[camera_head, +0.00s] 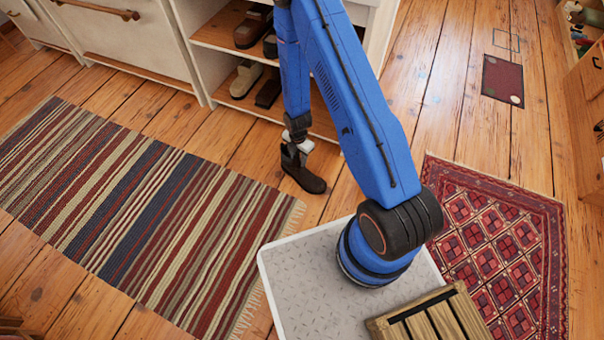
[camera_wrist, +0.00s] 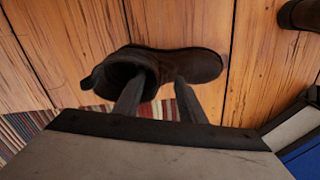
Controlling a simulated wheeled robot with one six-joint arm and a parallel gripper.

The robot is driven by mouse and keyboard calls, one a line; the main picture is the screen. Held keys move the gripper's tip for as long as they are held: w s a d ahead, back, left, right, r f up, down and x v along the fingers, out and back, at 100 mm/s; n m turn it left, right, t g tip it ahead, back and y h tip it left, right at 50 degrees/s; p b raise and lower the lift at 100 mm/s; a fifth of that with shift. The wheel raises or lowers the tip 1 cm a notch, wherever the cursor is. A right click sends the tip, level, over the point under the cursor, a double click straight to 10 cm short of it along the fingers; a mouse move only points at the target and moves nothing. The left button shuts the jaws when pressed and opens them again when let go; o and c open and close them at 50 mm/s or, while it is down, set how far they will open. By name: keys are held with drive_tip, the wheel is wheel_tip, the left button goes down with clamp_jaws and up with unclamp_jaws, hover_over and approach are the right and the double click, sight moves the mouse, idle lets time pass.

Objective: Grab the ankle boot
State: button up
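A dark brown ankle boot (camera_head: 306,181) appears upright on the wooden floor in front of a shoe shelf, near the striped rug. In the wrist view the boot (camera_wrist: 195,62) lies across the picture, toe to the right and shaft opening to the left. My gripper (camera_head: 297,150) is right at the boot's shaft, pointing down. In the wrist view its two fingers (camera_wrist: 157,88) are spread apart. The left finger overlaps the shaft opening, and the right finger is by the front of the shaft. Part of the shaft shows between them. Whether either finger touches it is unclear.
The open shelf (camera_head: 222,36) behind holds several shoes. Another dark shoe (camera_wrist: 301,14) shows at the wrist view's upper right corner. A striped rug (camera_head: 140,210) lies left, a red patterned rug (camera_head: 500,245) right. Bare floor (camera_head: 440,110) is clear to the right of the shelf.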

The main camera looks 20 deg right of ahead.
clamp_jaws()
idle(1.4)
